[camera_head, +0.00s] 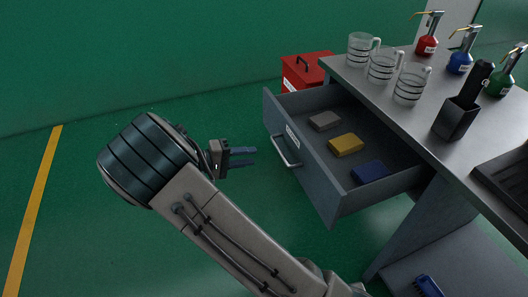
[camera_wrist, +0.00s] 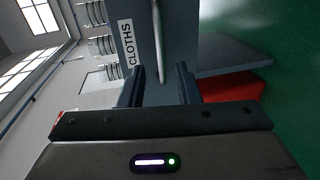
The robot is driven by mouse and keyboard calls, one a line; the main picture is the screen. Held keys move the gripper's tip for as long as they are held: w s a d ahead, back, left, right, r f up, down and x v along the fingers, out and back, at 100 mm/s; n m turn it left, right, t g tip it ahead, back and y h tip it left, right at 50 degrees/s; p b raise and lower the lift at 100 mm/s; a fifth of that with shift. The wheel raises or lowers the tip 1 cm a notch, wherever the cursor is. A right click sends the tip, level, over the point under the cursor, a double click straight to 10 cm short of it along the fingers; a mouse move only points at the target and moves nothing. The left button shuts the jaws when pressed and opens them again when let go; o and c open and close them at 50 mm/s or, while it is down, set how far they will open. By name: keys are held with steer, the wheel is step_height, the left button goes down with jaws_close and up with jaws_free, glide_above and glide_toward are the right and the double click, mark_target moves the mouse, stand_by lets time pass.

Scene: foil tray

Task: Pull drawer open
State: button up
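The grey drawer (camera_head: 318,168) stands pulled out from under the metal workbench. Its front carries a light bar handle (camera_head: 286,151) and a label. Inside lie a grey cloth (camera_head: 324,121), a yellow cloth (camera_head: 346,145) and a blue cloth (camera_head: 370,172). My gripper (camera_head: 250,157) is in front of the drawer, a short way left of the handle, and touches nothing. In the wrist view, the two fingers of my gripper (camera_wrist: 160,88) are apart with nothing between them. The drawer front (camera_wrist: 178,40) with its "CLOTHS" label and the handle (camera_wrist: 158,40) show beyond them.
On the bench top (camera_head: 400,125) stand several glass beakers, a dark holder (camera_head: 456,118) and red, blue and green bottles. A dark tray (camera_head: 505,178) lies at the right. A red toolbox (camera_head: 306,70) stands behind the drawer. The green floor at left is clear.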

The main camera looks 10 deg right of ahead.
steer(key=shift+v, duration=1.4)
steer(key=s+d+r+m+g+y+p, duration=0.1)
steer(key=s+d+r+g+y+p, duration=0.1)
steer(key=s+d+r+y+p, duration=0.4)
steer(key=s+d+r+m+g+y+p, duration=0.1)
steer(key=s+d+r+g+y+p, duration=0.15)
steer(key=d+r+p, duration=0.35)
steer(key=s+r+t+y+p, duration=0.2)
steer(key=s+r, duration=0.4)
steer(key=r, duration=0.3)
steer(key=s+r+t+y+p, duration=0.2)
steer(key=s+r+y+p, duration=0.3)
steer(key=s+r+p, duration=0.2)
steer(key=shift+v, duration=1.15)
steer(key=shift+o, duration=0.4)
steer(key=shift+d, duration=0.2)
steer(key=shift+s, duration=0.1)
